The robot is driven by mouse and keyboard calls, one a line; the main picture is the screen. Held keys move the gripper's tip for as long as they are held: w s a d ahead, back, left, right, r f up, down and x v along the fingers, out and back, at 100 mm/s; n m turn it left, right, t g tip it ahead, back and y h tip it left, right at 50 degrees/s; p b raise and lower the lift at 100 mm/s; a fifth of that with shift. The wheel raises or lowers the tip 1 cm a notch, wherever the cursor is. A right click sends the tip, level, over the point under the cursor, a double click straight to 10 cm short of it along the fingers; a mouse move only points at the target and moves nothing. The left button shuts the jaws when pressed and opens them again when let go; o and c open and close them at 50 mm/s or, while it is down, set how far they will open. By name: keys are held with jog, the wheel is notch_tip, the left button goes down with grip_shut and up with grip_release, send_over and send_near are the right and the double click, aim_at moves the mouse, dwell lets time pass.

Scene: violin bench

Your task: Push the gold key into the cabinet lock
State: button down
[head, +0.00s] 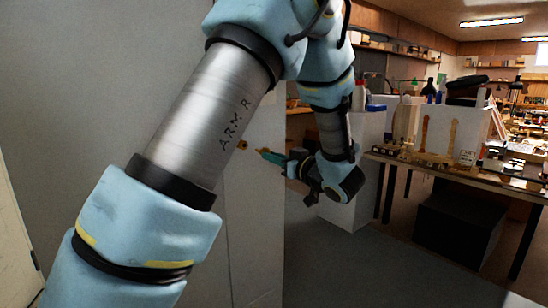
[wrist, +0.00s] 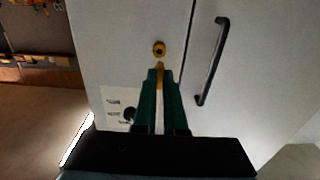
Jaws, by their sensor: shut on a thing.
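The gold cabinet lock (wrist: 159,48) is a small round brass fitting on the pale grey cabinet door (wrist: 110,45). It also shows in the head view (head: 242,146), just right of my arm. My gripper (wrist: 160,76) has green fingers shut on the gold key (wrist: 160,69). The key's tip points at the lock and appears just below it in the wrist view. In the head view my gripper (head: 262,153) is a short gap to the right of the lock.
A white label (wrist: 115,107) is on the door lower left. A workbench (head: 460,172) with wooden parts stands at the right in the head view. Grey floor lies clear in front of it.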

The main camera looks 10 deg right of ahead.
aim_at(262, 150)
jog(key=shift+x, duration=2.55)
jog(key=shift+p+x, duration=0.6)
jog(key=shift+x, duration=1.5)
jog(key=c, duration=0.9)
grip_release()
jog(key=b+v, duration=0.2)
jog(key=v, duration=0.8)
jog(key=shift+s+d, duration=0.2)
jog(key=shift+s, duration=0.15)
